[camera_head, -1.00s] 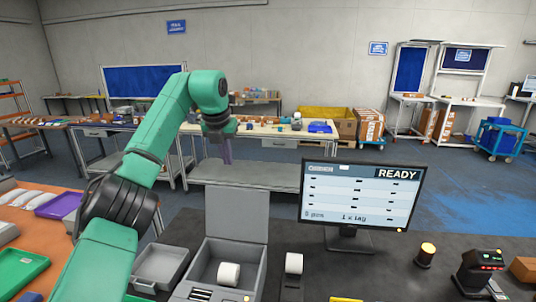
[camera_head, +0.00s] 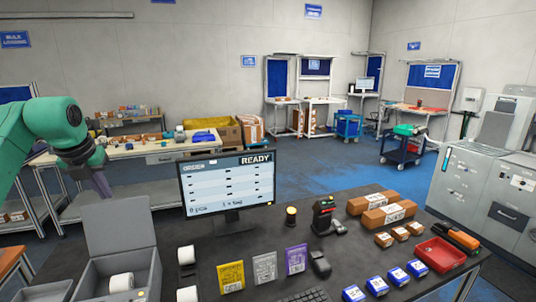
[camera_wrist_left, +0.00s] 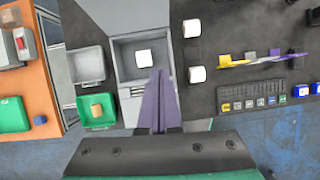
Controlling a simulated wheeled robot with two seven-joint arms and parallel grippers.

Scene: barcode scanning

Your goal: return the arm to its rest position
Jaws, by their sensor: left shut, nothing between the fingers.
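My left arm comes in from the left in the head view, green with a dark wrist. Its gripper (camera_head: 103,184) hangs fingers down, raised, at the left of the monitor and apart from it in the picture. In the left wrist view the purple-grey fingers (camera_wrist_left: 160,100) are together with nothing between them. Below them lies the grey box (camera_wrist_left: 143,58) with a white roll (camera_wrist_left: 144,59) inside. My right arm and gripper are not in view.
The dark table holds a monitor (camera_head: 227,185) reading READY, a scanner (camera_head: 323,216), cards, brown boxes (camera_head: 388,215), blue-and-white packs and a red tray (camera_head: 440,254). The grey box's raised lid (camera_head: 118,235) stands below the gripper in the head view. Blue-marked floor lies beyond the table.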

